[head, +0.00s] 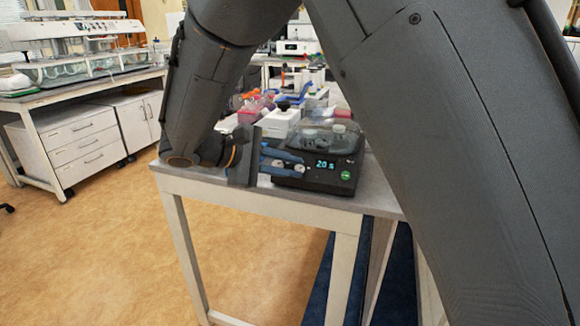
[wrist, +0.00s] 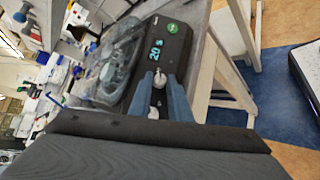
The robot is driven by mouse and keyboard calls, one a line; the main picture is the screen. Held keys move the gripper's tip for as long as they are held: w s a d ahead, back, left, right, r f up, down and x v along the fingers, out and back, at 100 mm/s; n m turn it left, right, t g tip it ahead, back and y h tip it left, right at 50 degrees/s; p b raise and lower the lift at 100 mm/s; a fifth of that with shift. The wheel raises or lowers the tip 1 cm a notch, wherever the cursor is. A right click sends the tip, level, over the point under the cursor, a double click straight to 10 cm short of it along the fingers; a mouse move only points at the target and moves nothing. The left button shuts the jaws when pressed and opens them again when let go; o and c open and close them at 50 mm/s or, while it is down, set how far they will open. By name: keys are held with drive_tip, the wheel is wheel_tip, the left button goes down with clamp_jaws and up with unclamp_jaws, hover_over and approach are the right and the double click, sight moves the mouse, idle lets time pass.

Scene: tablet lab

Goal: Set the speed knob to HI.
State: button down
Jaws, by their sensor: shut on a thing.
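A dark shaker unit (head: 322,185) stands on the bench with a lit display (head: 325,164) that appears to read 20 s. Two pale knobs are on its front. My gripper (head: 302,167) reaches in from the left, its blue fingers along the front panel. In the wrist view my gripper (wrist: 160,79) is shut on the knob nearer the display (wrist: 159,84). The other knob (wrist: 154,112) lies farther back between the fingers, toward the palm. The knob labels and the pointer direction are too small to read, so I cannot tell which knob is speed.
A green button (head: 345,175) sits right of the display. A clear-lidded container (head: 325,137) with white-capped items is on top of the shaker. A white box (head: 279,121) and coloured lab items crowd the bench behind. Floor in front of the bench (head: 265,200) is clear.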

idle(0.4)
drive_tip(key=c, duration=1.7)
unclamp_jaws()
drive_tip(key=shift+o, duration=0.2)
drive_tip(key=v, duration=0.7)
drive_tip(key=shift+a+r+b, duration=0.2)
drive_tip(key=shift+a+b, duration=0.1)
drive_tip(key=shift+b, duration=0.05)
drive_tip(key=shift+s+d, duration=0.1)
drive_tip(key=shift+s, duration=0.05)
